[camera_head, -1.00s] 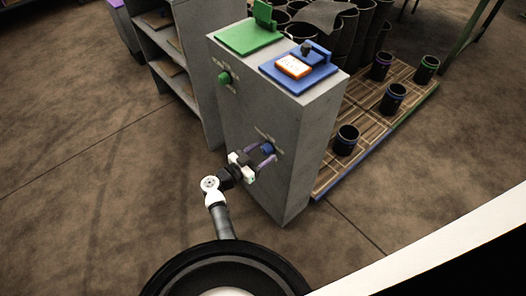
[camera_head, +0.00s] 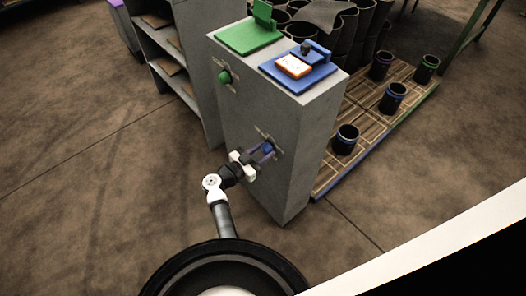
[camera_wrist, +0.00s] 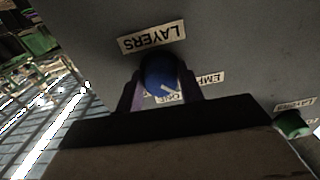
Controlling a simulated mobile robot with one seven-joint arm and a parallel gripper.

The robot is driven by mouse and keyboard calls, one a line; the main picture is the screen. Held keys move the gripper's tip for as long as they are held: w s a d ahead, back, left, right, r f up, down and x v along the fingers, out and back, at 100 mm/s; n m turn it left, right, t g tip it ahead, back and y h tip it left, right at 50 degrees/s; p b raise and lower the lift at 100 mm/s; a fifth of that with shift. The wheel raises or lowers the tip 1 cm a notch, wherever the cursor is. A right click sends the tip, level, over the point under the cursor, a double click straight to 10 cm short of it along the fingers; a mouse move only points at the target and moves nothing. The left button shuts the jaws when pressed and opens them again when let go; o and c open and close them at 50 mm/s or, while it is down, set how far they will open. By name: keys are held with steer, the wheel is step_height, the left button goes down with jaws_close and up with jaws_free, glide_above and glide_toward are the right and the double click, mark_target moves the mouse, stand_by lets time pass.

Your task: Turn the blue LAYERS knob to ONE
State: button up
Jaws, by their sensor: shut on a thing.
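The blue LAYERS knob (camera_head: 267,147) is on the front face of the grey cabinet (camera_head: 295,185). In the wrist view the blue knob (camera_wrist: 158,74) is between the two purple fingers of my gripper (camera_wrist: 161,85), which is shut on it. A white pointer mark on the knob points toward the lower right of that view. The LAYERS label (camera_wrist: 152,37) appears upside down beyond the knob. The ONE label (camera_wrist: 170,99) is partly hidden beside the knob, and another label starting EMP (camera_wrist: 209,79) is cut off by a finger. My gripper (camera_head: 264,154) also shows in the head view.
A green knob (camera_head: 225,77) is on the same face, farther left. On the cabinet top are a green plate (camera_head: 245,38) and a blue plate (camera_head: 283,82) with an orange-edged card (camera_head: 293,66). Black sleeves stand on a wooden pallet (camera_head: 345,170) at right. Shelves (camera_head: 180,60) stand behind.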

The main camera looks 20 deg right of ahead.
steer(key=shift+m, duration=4.2)
steer(key=o, duration=1)
steer(key=shift+a, duration=0.1)
steer(key=b+v, duration=0.2)
steer(key=v, duration=1.1)
steer(key=shift+s+a+r, duration=0.1)
steer(key=shift+a, duration=0.25)
